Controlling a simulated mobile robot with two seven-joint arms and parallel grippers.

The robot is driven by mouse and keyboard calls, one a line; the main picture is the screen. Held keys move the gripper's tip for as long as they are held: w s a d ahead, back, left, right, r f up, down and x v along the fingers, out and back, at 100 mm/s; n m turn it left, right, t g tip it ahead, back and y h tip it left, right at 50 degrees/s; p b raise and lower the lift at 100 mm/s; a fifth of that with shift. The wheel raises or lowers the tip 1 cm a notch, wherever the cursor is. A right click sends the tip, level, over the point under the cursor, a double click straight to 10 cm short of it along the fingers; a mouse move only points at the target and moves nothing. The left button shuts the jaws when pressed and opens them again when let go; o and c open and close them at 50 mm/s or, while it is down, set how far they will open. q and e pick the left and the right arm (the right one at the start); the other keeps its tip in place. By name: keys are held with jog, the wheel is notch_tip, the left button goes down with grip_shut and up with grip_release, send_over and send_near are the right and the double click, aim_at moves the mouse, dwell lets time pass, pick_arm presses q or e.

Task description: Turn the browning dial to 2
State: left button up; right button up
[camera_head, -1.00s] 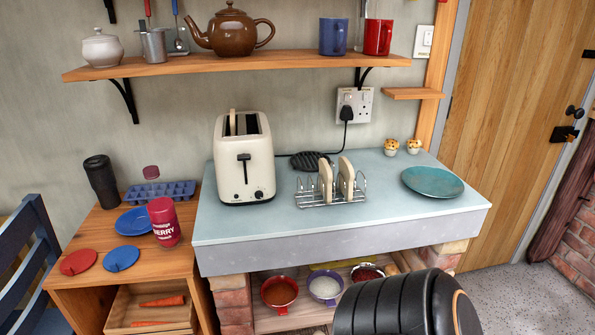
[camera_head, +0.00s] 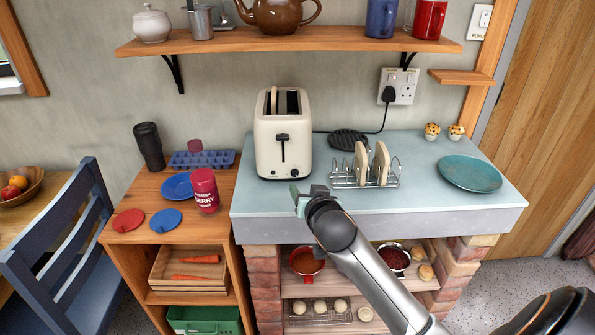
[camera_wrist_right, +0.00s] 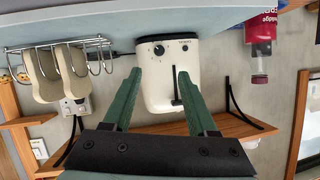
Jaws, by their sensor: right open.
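The cream toaster (camera_head: 283,135) stands upright on the pale blue worktop, with bread showing in a slot and a dark lever on its front. The browning dial (camera_head: 294,173) is a small dark spot low on the front. In the right wrist view, which is upside down, the toaster (camera_wrist_right: 166,88) lies ahead between the fingers and the dark dial (camera_wrist_right: 159,50) shows on its face; its setting is too small to read. My right gripper (camera_head: 300,197) is open and empty at the worktop's front edge, short of the toaster; its green fingers (camera_wrist_right: 159,78) are apart. My left gripper is out of view.
A metal toast rack (camera_head: 365,172) with toast stands right of the toaster, and a teal plate (camera_head: 470,174) lies farther right. A red jar (camera_head: 205,190) is on the wooden side table at left. A shelf (camera_head: 290,40) runs above. The worktop before the toaster is clear.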

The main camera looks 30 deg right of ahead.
aim_at(295, 174)
jog(key=x, duration=1.2)
jog(key=shift+w+d, duration=0.2)
jog(key=shift+d, duration=0.05)
jog(key=shift+c, duration=0.3)
grip_shut()
